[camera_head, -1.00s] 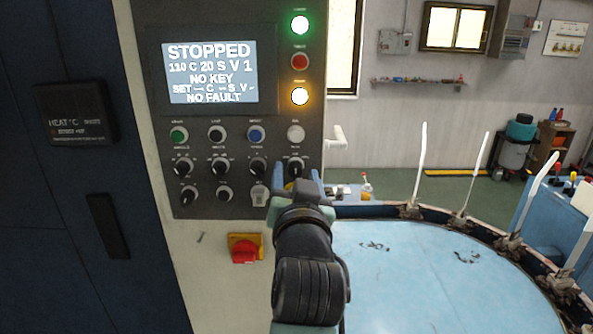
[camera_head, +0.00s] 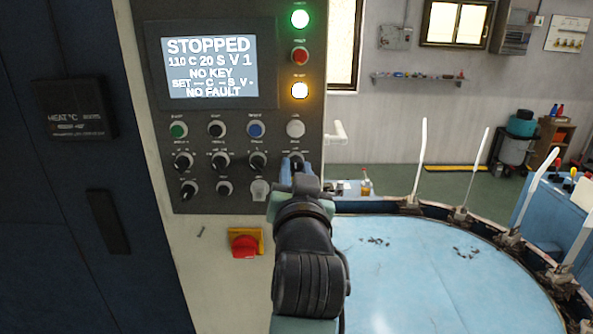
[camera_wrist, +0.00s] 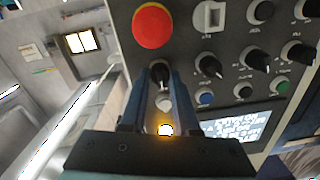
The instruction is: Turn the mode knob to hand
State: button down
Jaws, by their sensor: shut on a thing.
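The control panel (camera_head: 224,118) carries rows of buttons and black knobs. The knob at the right end of its upper knob row (camera_head: 296,160) is taken as the mode knob; its label is too small to read. My gripper (camera_head: 296,172) reaches up to it from below and is shut on it. In the wrist view, the knob (camera_wrist: 160,73) sits between the two blue fingers. Its pointer direction is partly hidden by the fingers.
The display (camera_head: 209,67) reads STOPPED, NO KEY and NO FAULT. Other knobs (camera_head: 221,161) stand close to the left. A red rotary switch (camera_head: 244,246) is below the panel. A round blue table (camera_head: 420,270) with upright white forms lies to the right.

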jog(key=n, duration=0.4)
jog(key=shift+n+b, duration=0.35)
jog(key=shift+n, duration=1.85)
jog(key=shift+r, duration=0.1)
jog(key=c, duration=0.6)
grip_release()
jog(key=shift+c, duration=0.2)
jog(key=shift+s+b, duration=0.1)
jog(key=shift+b, duration=0.2)
